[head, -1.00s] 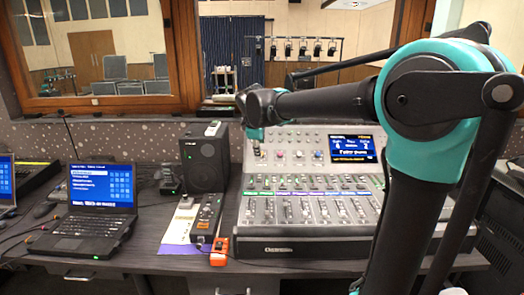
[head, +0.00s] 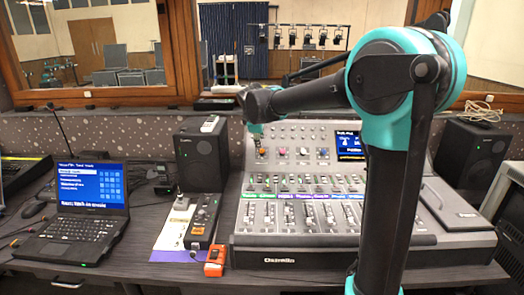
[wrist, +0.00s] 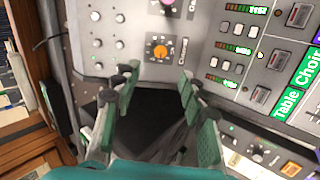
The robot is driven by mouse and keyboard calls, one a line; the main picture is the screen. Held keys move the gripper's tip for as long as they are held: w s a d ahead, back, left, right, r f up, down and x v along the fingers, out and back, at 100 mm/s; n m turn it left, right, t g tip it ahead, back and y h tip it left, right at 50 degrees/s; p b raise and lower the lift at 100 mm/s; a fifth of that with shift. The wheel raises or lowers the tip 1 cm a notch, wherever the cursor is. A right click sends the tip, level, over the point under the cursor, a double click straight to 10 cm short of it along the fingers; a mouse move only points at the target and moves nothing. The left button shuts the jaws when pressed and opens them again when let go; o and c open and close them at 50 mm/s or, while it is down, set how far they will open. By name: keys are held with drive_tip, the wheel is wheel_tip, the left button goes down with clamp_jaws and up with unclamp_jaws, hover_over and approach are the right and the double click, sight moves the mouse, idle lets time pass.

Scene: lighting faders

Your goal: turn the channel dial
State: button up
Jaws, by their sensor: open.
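The channel dial looks to be the orange knob (wrist: 160,49) with a dark surround on the grey mixing console, at upper middle in the wrist view. In the head view an orange knob (head: 262,153) shows at the console's upper left. My gripper (wrist: 156,78) is open, its green-padded fingers spread on either side below the dial with nothing between them. The fingers look apart from the dial. In the head view my gripper (head: 256,129) is small and dark, just above the console's upper left, and its fingers are hard to make out.
The console (head: 290,261) has rows of faders and a screen (head: 349,145) partly hidden by my arm. Another knob, pink (wrist: 167,3), lies beyond the dial. A black speaker (head: 202,158) stands left of the console. A laptop (head: 86,225) is farther left.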

sight(262, 151)
drive_tip(key=x, duration=1.1)
drive_tip(key=shift+s, duration=0.1)
clamp_jaws()
